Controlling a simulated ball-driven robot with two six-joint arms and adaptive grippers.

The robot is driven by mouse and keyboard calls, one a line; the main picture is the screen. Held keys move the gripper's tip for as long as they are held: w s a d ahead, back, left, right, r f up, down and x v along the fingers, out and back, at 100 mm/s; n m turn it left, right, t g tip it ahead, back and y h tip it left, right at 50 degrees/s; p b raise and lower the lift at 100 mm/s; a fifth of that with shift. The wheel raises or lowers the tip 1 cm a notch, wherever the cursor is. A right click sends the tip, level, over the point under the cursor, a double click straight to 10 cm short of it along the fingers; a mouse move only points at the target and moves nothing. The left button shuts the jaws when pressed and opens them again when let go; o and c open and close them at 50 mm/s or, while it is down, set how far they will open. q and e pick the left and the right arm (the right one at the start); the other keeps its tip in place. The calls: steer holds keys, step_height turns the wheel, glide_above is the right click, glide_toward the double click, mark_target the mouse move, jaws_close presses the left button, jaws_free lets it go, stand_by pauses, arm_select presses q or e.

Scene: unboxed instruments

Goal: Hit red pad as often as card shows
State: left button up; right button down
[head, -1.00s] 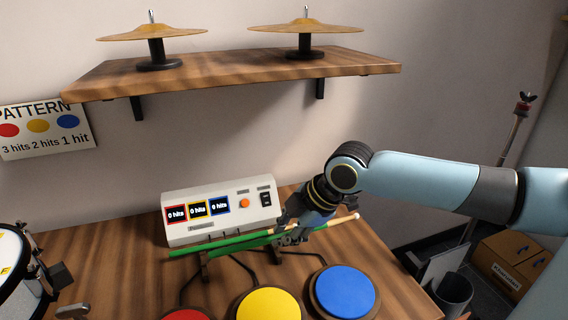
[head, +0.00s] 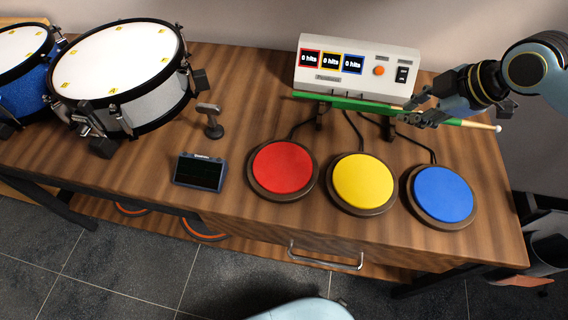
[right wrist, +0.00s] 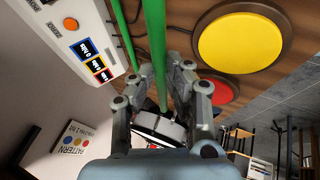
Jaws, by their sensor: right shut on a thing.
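The red pad (head: 283,170) lies on the table, left of the yellow pad (head: 362,183) and blue pad (head: 443,196). Nothing touches it. My right gripper (head: 420,112) is behind the blue pad, at the stick rest in front of the counter box. It is shut on a green drumstick (right wrist: 156,40); a second green stick (right wrist: 122,35) lies alongside. The counter box (head: 357,68) reads 0 hits in its red, yellow and blue windows. The pattern card (right wrist: 72,140) is partly visible in the right wrist view; earlier it read red 3, yellow 2, blue 1. My left gripper is out of view.
A white drum (head: 120,75) and a blue drum (head: 22,52) stand at the left. A small dark screen (head: 200,171) and a short post (head: 210,120) are left of the red pad. Cables run behind the pads. The space above the pads is clear.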

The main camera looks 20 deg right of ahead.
steer(key=shift+y, duration=0.3)
stand_by(0.6)
